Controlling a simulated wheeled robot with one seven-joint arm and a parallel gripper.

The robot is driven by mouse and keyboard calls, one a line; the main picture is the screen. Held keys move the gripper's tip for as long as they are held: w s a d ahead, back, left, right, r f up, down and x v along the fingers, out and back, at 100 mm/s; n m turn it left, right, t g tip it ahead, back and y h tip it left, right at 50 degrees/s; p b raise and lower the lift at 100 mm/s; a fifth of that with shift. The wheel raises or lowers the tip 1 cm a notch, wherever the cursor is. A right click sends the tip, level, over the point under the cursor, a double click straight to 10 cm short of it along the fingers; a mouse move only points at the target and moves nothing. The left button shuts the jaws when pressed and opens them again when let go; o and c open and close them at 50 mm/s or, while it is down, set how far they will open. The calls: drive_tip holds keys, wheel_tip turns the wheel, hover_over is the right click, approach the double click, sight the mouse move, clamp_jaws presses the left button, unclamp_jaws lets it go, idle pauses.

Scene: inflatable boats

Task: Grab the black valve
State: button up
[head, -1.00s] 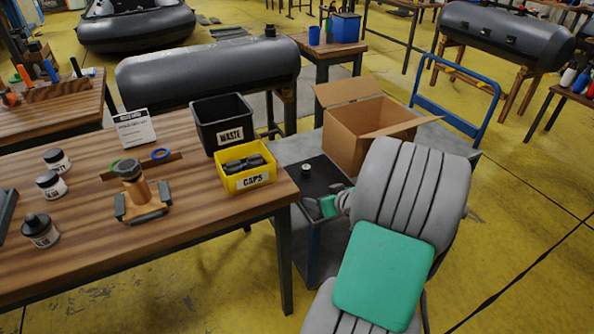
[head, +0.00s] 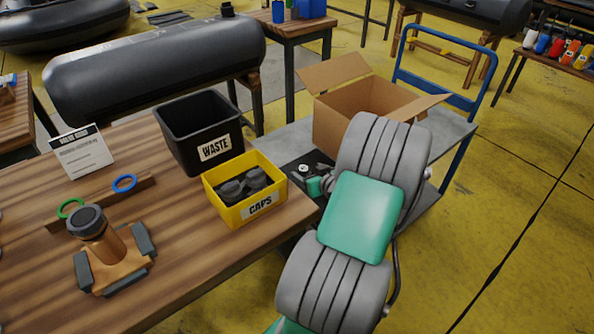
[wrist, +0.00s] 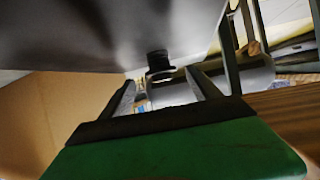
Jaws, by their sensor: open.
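The black valve (wrist: 158,60) is a short dark cylinder in the wrist view, against the grey surface and ahead of my fingertips. In the head view a small round piece with a light top, apparently the same valve (head: 303,168), sits on a dark patch of the grey cart, left of the cardboard box. My gripper (wrist: 160,80) is open, and its two fingers point toward the valve with a gap between them. In the head view my gripper (head: 318,184) is low over the cart, close to the valve. My arm partly hides the cart there.
The wooden table (head: 170,245) is at the left with a yellow caps bin (head: 228,207), a black waste bin (head: 180,140) and an orange-brown fixture (head: 115,262). A blue cart handle (head: 440,80) rises behind.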

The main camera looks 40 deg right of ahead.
sight(302, 168)
drive_tip(key=x, duration=0.6)
drive_tip(key=shift+w+a+b, duration=0.1)
drive_tip(key=shift+w+b, duration=0.25)
drive_tip(key=shift+b, duration=0.05)
drive_tip(key=shift+c, duration=0.4)
drive_tip(key=c, duration=1.4)
